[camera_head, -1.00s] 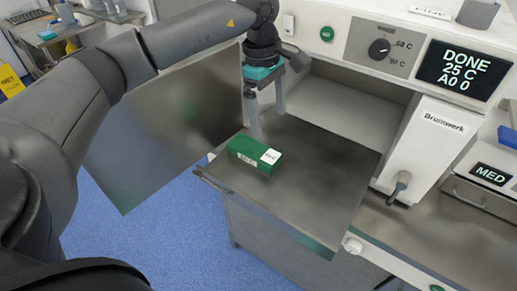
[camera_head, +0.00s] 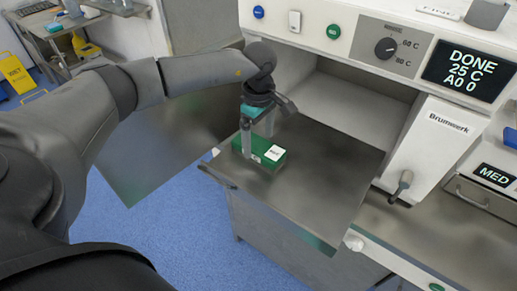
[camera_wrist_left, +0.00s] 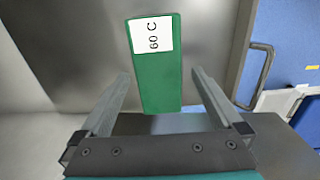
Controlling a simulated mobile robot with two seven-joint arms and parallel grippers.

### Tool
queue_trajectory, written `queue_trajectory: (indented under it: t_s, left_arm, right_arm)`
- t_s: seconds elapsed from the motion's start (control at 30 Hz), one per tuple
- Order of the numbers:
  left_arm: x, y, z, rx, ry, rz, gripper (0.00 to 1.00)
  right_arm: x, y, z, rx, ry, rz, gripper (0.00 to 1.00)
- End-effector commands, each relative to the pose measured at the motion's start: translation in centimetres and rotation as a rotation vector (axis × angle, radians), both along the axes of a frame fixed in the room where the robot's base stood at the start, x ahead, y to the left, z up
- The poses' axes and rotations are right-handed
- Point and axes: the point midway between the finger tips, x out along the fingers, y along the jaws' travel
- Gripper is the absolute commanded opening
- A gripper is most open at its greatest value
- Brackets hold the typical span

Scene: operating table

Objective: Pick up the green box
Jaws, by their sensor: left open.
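The green box (camera_head: 262,150) lies on the flat grey metal shelf (camera_head: 315,185) in front of the machine's open chamber. It has a white label on top. In the left wrist view the green box (camera_wrist_left: 158,88) shows a label reading "60 C" and lies ahead, between the lines of the two fingers. My left gripper (camera_head: 258,143) points down at the box, with its fingers apart and one on the near side of it. In the left wrist view the left gripper (camera_wrist_left: 161,76) is open, with a gap on each side of the box. My right gripper is not in view.
The white machine (camera_head: 440,140) stands behind the shelf, with a dial (camera_head: 386,48) and a display (camera_head: 468,70) reading "DONE 25 C A0 0". A lever handle (camera_head: 401,186) sticks out at right. A grey panel (camera_head: 150,160) hangs left of the shelf. The shelf's front is clear.

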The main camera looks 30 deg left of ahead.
Motion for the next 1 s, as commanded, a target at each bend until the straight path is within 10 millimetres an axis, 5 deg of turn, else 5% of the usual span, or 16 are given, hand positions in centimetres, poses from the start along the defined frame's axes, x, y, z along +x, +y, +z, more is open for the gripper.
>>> queue_trajectory:
  t_s: [0.2,0.5,1.0]
  left_arm:
    - [0.2,0.2,-2.9,0.0,0.002,0.0,1.0]
    - [0.2,0.2,-3.4,-0.001,0.0,0.001,1.0]
    - [0.2,0.2,-3.3,-0.001,0.0,0.001,0.44]
  right_arm:
    - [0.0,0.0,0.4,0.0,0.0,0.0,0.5]
    - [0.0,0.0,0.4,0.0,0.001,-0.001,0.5]
    - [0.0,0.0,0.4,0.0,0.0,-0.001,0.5]
